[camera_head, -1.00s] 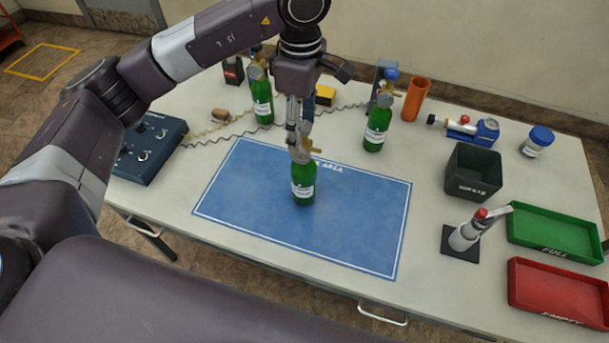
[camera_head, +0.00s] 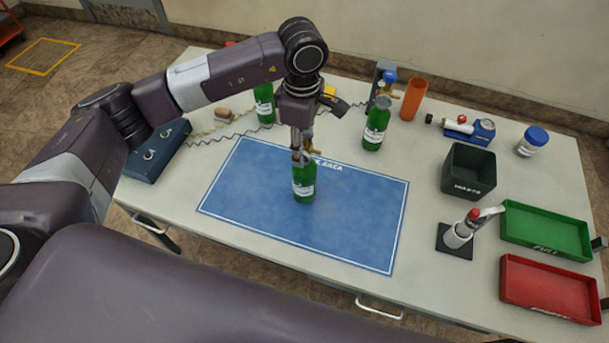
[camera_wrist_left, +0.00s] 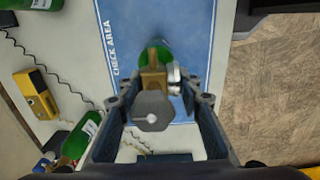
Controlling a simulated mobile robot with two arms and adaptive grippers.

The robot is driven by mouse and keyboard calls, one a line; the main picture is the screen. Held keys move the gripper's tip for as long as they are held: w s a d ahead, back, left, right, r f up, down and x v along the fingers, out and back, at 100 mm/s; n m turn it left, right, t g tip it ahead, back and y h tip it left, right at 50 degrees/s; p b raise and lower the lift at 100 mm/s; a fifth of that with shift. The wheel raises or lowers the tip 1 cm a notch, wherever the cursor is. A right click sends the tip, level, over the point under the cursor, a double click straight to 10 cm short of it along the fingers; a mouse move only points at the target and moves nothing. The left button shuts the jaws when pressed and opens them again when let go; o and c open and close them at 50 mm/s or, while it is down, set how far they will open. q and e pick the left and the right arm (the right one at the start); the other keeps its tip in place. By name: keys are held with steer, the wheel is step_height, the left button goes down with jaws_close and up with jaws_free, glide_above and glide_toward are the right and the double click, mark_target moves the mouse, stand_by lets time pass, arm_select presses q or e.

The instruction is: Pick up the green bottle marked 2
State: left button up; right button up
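A green bottle (camera_head: 304,184) with a white label and a brass valve stands upright on the blue check-area mat (camera_head: 250,215). A second green bottle (camera_head: 375,128) stands behind to the right, and a third (camera_head: 265,103) behind to the left, partly hidden by my arm. I cannot read a number on any label. My left gripper (camera_head: 302,143) points down over the bottle on the mat. In the left wrist view the gripper (camera_wrist_left: 160,105) is open, its fingers either side of the bottle's valve (camera_wrist_left: 153,85), with gaps visible. My right gripper is not in view.
A control box (camera_head: 155,150) lies left of the mat. An orange cylinder (camera_head: 413,98), blue device (camera_head: 483,130), lidded jar (camera_head: 533,141) and black bin (camera_head: 468,171) stand to the right. A stand (camera_head: 459,235) and green (camera_head: 545,231) and red (camera_head: 550,288) trays are nearer.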

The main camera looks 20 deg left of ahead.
arm_select(q)
jaws_close()
steer(key=shift+w+r, duration=0.1)
steer(key=shift+r, duration=0.15)
